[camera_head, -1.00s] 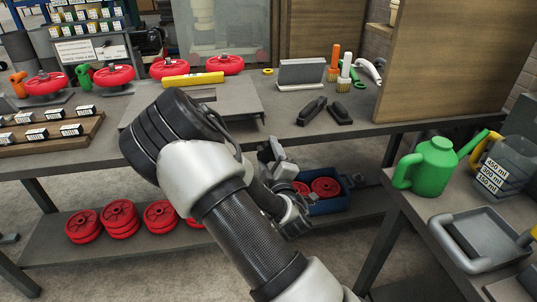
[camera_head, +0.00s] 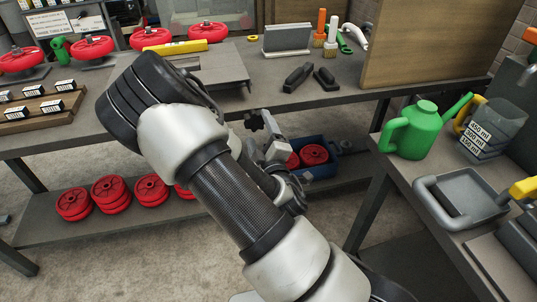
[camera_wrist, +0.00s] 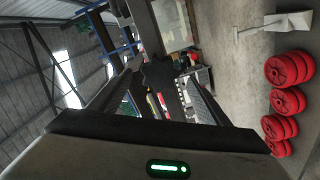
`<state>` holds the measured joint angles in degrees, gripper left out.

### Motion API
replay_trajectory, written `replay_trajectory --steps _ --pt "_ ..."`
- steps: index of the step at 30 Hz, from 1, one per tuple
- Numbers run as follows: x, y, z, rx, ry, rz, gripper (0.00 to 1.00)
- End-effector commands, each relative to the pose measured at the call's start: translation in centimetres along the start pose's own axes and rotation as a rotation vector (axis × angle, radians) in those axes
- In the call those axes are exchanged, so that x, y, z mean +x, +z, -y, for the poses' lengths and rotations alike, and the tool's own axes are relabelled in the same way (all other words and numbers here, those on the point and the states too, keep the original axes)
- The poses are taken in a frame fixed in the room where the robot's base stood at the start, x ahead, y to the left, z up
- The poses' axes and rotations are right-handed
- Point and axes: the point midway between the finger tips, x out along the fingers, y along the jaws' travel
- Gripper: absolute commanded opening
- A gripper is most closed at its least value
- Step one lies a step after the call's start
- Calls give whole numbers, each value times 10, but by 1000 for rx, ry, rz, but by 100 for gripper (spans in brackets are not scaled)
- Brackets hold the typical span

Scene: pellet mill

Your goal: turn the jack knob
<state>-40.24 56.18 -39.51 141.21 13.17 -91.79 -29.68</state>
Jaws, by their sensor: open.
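A dark, lobed knob (camera_wrist: 158,71), which looks like the jack knob, shows between my fingertips in the wrist view. In the head view a dark knob shape (camera_head: 254,122) shows just below the bench's front edge, beside my gripper (camera_head: 266,124). My gripper also shows in the wrist view (camera_wrist: 158,80), with its fingers apart and nothing clamped. I cannot tell whether the fingers touch the knob. A grey plate (camera_head: 222,76) lies on the bench above, partly hidden by my arm.
A blue crate (camera_head: 322,172) with red wheels is on the lower shelf behind my gripper. Red wheels (camera_head: 112,191) are stacked along that shelf. A side table at right holds a green watering can (camera_head: 413,132) and a grey tray (camera_head: 468,195). Black blocks (camera_head: 297,77) lie on the bench.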

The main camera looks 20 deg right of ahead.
Motion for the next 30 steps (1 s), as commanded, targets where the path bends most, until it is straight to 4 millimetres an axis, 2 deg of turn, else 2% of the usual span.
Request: replay_trajectory --steps 1,5,11,17,19,24,30 --pt "-14 0 -1 -2 -3 4 70" --pt "-46 -2 -6 -3 -6 5 70" --pt "-65 -3 -8 -3 -4 3 70" --pt "-101 -2 -6 -3 -7 5 70" --pt "-107 -2 1 -6 -12 1 70" --pt "-120 -1 1 -4 -9 2 70" --pt "-127 0 0 -2 -1 0 70"
